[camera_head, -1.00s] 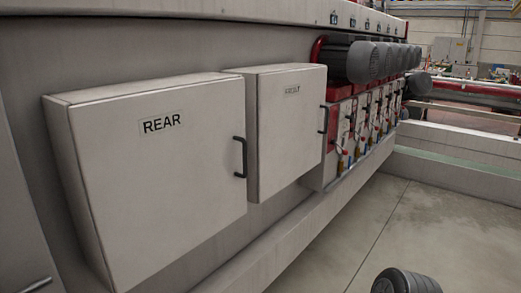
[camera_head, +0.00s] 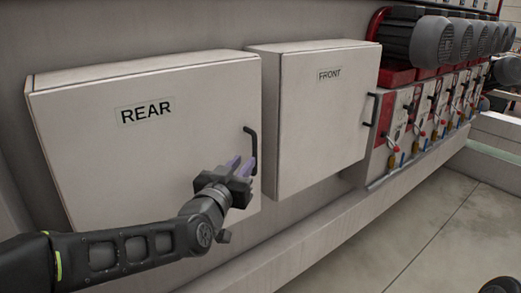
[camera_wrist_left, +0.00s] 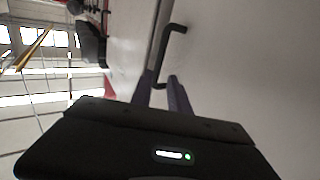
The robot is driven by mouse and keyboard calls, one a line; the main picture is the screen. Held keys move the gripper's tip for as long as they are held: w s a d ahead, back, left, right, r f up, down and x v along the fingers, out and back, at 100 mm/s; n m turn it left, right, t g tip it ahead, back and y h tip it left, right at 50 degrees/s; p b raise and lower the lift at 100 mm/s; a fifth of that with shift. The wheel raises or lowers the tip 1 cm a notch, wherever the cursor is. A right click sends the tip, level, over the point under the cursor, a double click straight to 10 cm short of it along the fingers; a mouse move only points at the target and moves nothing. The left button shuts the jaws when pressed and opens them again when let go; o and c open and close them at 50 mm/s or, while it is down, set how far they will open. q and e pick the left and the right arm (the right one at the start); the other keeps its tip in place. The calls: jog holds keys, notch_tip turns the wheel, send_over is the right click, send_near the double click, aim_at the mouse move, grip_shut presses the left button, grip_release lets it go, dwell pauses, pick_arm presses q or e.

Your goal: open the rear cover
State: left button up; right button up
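The rear cover (camera_head: 150,165) is a pale box door labelled REAR, on the left in the head view. It looks closed. Its dark bar handle (camera_head: 252,150) is upright near its right edge, and it also shows in the left wrist view (camera_wrist_left: 178,29). My left gripper (camera_head: 241,164) is at the handle's lower part, its purple fingers pointing toward it. In the left wrist view the fingers (camera_wrist_left: 160,92) are apart, with the handle's near end at or just beyond the gap. I cannot tell whether they touch it. My right gripper is out of view.
The front cover (camera_head: 318,125), a similar closed box with its own handle (camera_head: 371,110), stands right of the rear one. Several grey motors (camera_head: 432,40) and red-and-white units lie farther right. A ledge (camera_head: 310,232) runs below the boxes.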

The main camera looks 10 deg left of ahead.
aim_at(254, 152)
pick_arm(q)
jog(key=shift+w+d, duration=0.25)
jog(key=shift+w, duration=0.55)
jog(key=w, duration=0.2)
jog(key=w+p, duration=0.1)
jog(key=w, duration=0.1)
jog(key=w+p, duration=0.1)
jog(key=w, duration=0.1)
jog(key=shift+w+d+f, duration=0.15)
jog(key=shift+w+d, duration=0.1)
jog(key=shift+d, duration=0.05)
jog(key=shift+c, duration=0.4)
grip_shut()
dwell(0.3)
